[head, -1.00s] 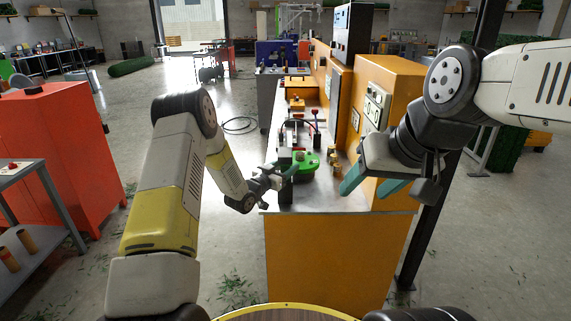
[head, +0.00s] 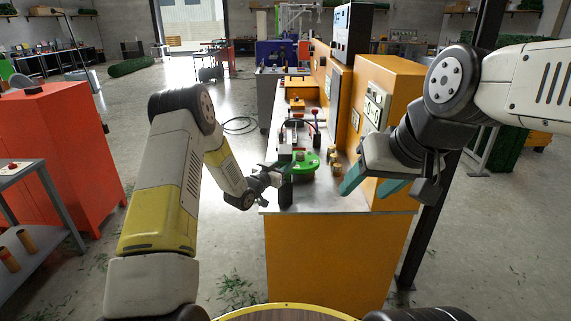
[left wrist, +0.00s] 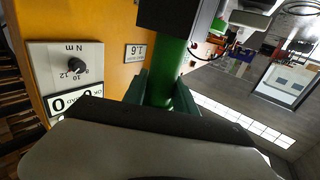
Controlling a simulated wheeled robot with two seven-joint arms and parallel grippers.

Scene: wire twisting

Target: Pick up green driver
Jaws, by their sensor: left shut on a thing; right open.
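The green driver shows in the left wrist view as a green cylinder (left wrist: 165,82) with a dark block at its upper end. The teal fingers of my left gripper (left wrist: 160,92) are shut on it, one on each side. In the head view my left gripper (head: 282,170) is at the bench's near left edge. The upright driver there (head: 285,154) is small and dark, partly covered by the fingers.
The orange bench (head: 330,262) has a grey top. A round green fixture (head: 307,166) stands just right of the driver, with small brass cylinders (head: 335,162) beside it. An orange cabinet (head: 396,76) closes the bench's right side.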

